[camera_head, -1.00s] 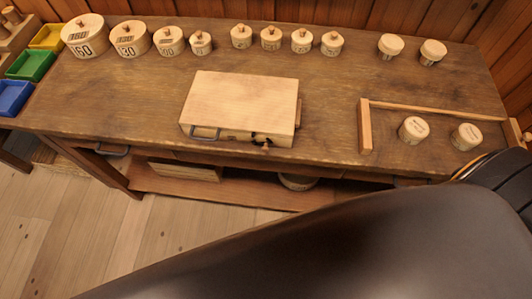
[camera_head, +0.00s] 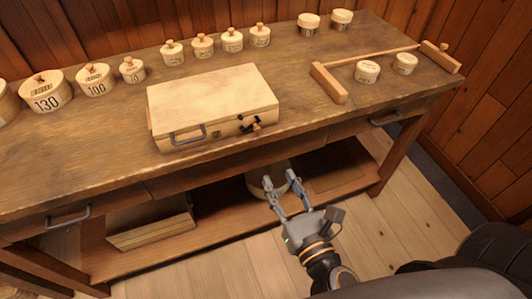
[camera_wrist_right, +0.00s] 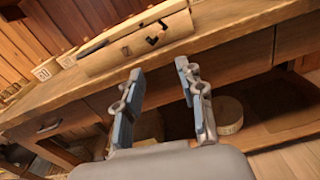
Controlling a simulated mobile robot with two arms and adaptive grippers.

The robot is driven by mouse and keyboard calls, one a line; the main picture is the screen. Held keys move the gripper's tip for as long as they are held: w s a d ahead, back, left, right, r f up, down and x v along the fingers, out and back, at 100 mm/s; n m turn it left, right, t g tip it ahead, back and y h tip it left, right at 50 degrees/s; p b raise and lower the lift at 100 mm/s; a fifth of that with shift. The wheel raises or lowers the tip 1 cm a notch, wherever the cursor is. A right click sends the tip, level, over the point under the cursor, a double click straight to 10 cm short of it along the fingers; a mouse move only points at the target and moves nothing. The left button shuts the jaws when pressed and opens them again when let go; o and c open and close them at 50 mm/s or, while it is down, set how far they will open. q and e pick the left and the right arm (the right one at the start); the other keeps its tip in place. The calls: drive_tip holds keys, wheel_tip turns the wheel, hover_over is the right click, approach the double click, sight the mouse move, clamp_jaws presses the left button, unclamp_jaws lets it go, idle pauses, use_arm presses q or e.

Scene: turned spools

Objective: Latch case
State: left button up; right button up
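The case (camera_head: 212,100) is a pale wooden box with its lid down, near the table's front edge. Its front has a dark metal handle (camera_head: 187,135) at the left and a small dark latch (camera_head: 250,124) toward the right. In the right wrist view the case (camera_wrist_right: 130,50) shows at the top, with the latch (camera_wrist_right: 154,36) on its front. My right gripper (camera_head: 285,183) is open and empty, in front of the table and below the case, apart from it. Its two spread fingers also show in the right wrist view (camera_wrist_right: 165,90). My left gripper is not in view.
Several lidded round boxes (camera_head: 95,80) stand along the table's back. A wooden frame (camera_head: 329,84) with two small round tins (camera_head: 367,71) is at the right. The table edge, drawer handles (camera_head: 68,216) and a lower shelf (camera_head: 225,218) lie near my right gripper.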

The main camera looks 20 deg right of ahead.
drive_tip(key=p, duration=0.4)
approach(258, 131)
drive_tip(key=shift+m, duration=0.3)
drive_tip(key=w+p, duration=0.2)
drive_tip(key=w, duration=0.4)
drive_tip(key=shift+w, duration=0.35)
drive_tip(key=shift+w+a+f, duration=0.1)
drive_tip(key=shift+w, duration=0.6)
clamp_jaws()
